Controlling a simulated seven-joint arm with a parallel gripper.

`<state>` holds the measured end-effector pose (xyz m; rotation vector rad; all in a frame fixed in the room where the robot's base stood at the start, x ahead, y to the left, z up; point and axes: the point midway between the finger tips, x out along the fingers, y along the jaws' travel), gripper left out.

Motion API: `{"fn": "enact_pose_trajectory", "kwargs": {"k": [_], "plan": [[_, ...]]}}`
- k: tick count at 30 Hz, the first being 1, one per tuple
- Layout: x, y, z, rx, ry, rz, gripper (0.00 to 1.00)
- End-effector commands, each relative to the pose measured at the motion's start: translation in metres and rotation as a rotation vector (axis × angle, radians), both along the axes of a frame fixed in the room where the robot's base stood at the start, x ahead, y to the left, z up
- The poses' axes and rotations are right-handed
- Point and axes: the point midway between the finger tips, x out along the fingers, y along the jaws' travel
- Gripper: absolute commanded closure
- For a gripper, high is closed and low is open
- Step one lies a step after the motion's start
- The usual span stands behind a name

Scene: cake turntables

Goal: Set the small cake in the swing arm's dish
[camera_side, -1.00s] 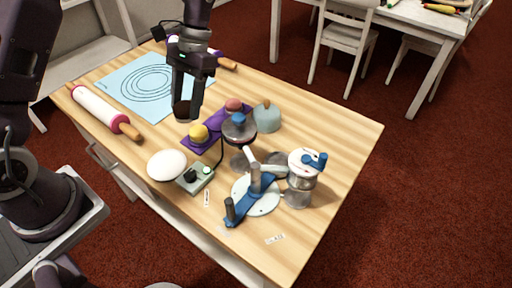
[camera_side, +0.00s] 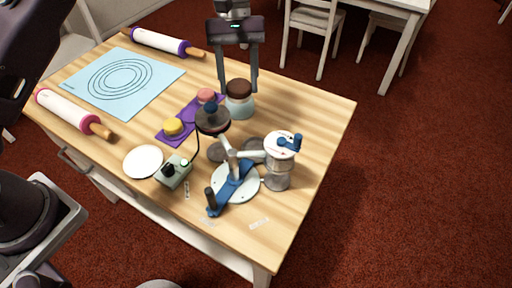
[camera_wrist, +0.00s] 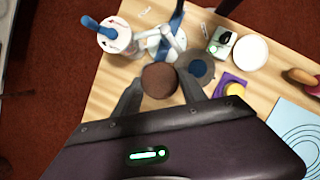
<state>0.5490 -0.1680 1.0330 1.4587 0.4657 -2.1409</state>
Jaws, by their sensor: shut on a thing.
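The small brown cake (camera_side: 239,88) is between the two fingers of my gripper (camera_side: 238,88). My gripper is shut on it; the cake also shows in the wrist view (camera_wrist: 159,80). In the side view the cake overlaps the pale teal dome (camera_side: 241,107); I cannot tell the height gap. The swing arm (camera_side: 228,155) is white and stands by a round white base with a blue bar (camera_side: 236,188). A grey disc (camera_side: 253,148) lies near it, partly hidden; I cannot tell whether it is the dish.
A dark raised disc with a blue knob (camera_side: 212,120) stands left of the cake. A white-topped canister with a blue crank (camera_side: 280,150) is at right. Yellow (camera_side: 173,126) and pink (camera_side: 206,95) cakes sit on purple mats. A control box (camera_side: 173,171) and white plate (camera_side: 144,161) are in front.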

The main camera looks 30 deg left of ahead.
Motion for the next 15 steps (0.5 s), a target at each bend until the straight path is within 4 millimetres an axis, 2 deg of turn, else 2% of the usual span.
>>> {"fn": "enact_pose_trajectory", "kwargs": {"k": [6, 15], "plan": [[0.007, -0.041, -0.001, -0.009, 0.017, 0.093, 0.95], [0.006, -0.038, -0.052, -0.008, 0.019, 0.092, 0.95]]}}
